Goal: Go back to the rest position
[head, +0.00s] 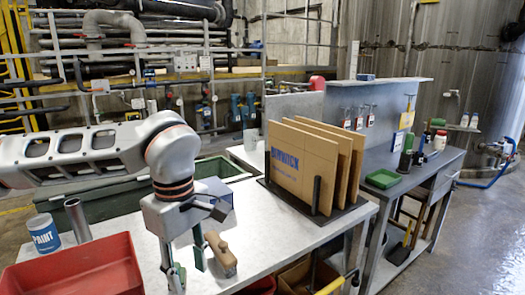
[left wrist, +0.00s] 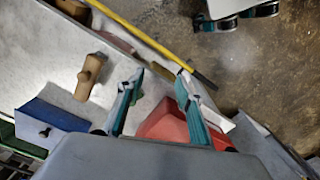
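My left gripper (head: 187,268) points down over the front of the grey worktable (head: 300,232). Its two fingers are apart with nothing held between them. In the left wrist view the left gripper (left wrist: 161,72) also shows with spread fingers. A brown wooden-handled tool (head: 221,253) lies on the table just right of the gripper; it also shows in the left wrist view (left wrist: 88,77). A blue box-like object (head: 214,190) sits behind the gripper. My right gripper is not in view.
A red bin (head: 80,270) and a paint can (head: 44,233) stand left of the gripper. Cardboard sheets (head: 305,165) stand upright in a dark rack to the right. A second bench (head: 420,170) lies beyond. Open floor (head: 470,240) shows at right.

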